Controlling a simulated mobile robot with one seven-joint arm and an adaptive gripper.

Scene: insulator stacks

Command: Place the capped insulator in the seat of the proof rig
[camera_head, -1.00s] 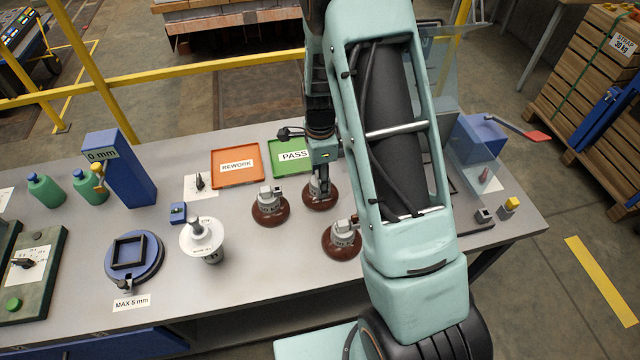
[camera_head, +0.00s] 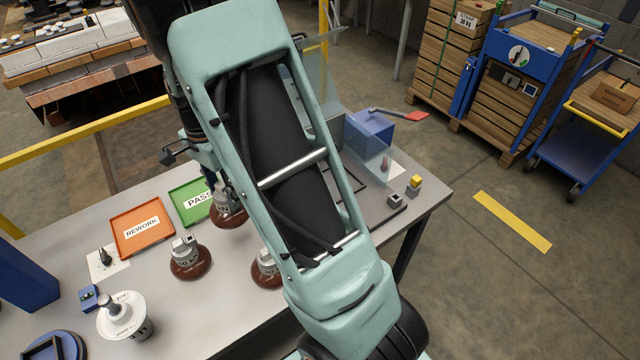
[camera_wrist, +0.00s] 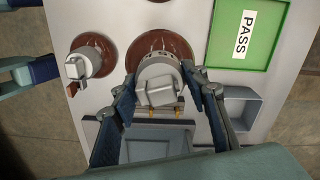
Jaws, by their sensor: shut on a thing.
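A brown insulator with a grey metal cap (camera_wrist: 158,70) is in my gripper (camera_wrist: 163,84), whose fingers close on both sides of the cap in the wrist view. In the head view this brown insulator (camera_head: 229,214) shows partly behind my arm, near the PASS tray, and appears slightly raised. Two similar brown insulators stand on the bench, one at left (camera_head: 190,262) and one partly hidden by my arm (camera_head: 266,272). A blue rig with a clear guard and red-ended lever (camera_head: 369,130) stands at the bench's right; my arm hides part of it, and its seat is unclear.
A small yellow-topped block (camera_head: 414,184) and a dark grey block (camera_head: 396,201) sit near the right edge.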

